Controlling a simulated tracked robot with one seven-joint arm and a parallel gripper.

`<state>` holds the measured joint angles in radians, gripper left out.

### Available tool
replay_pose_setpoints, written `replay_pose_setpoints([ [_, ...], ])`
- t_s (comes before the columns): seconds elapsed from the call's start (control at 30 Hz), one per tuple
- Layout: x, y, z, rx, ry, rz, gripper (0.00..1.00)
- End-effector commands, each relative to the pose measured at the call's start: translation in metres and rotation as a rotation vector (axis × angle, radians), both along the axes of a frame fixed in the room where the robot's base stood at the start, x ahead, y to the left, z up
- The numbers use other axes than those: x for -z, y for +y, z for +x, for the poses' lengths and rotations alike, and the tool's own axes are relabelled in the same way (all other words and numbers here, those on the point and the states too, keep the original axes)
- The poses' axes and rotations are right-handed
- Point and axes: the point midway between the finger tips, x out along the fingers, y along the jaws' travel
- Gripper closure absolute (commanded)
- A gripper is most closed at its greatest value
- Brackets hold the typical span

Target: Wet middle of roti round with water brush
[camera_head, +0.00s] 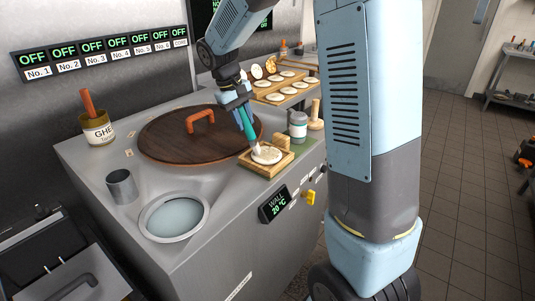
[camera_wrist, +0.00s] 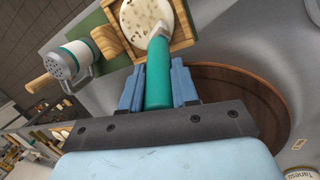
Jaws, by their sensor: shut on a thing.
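My gripper (camera_head: 240,108) is shut on the green handle of the water brush (camera_head: 249,127), which tilts down to the right in the head view. The brush's pale head is at the roti round (camera_head: 267,155), a pale disc lying on a small square wooden board (camera_head: 253,166). In the wrist view, my gripper's blue fingers (camera_wrist: 158,88) flank the green handle of the brush (camera_wrist: 158,75). The brush's white head overlaps the edge of the speckled roti round (camera_wrist: 140,18); I cannot tell whether it touches.
A round wooden lid (camera_head: 180,140) with an orange handle lies behind the board. A grey-green shaker (camera_head: 298,125) and a wooden tool (camera_head: 316,115) stand at right. Trays of rounds (camera_head: 284,90) sit behind.

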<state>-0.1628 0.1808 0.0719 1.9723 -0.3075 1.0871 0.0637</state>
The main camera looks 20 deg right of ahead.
Motion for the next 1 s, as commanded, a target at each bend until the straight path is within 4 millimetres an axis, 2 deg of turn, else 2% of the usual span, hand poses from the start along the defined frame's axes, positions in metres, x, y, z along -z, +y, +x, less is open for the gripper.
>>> replay_pose_setpoints([
  [0.23,-0.001,0.0,0.0,0.0,0.0,0.0,1.0],
  [0.57,-0.012,0.0,0.0,0.0,0.0,0.0,1.0],
  [1.0,-0.012,0.0,0.0,0.0,0.0,0.0,1.0],
])
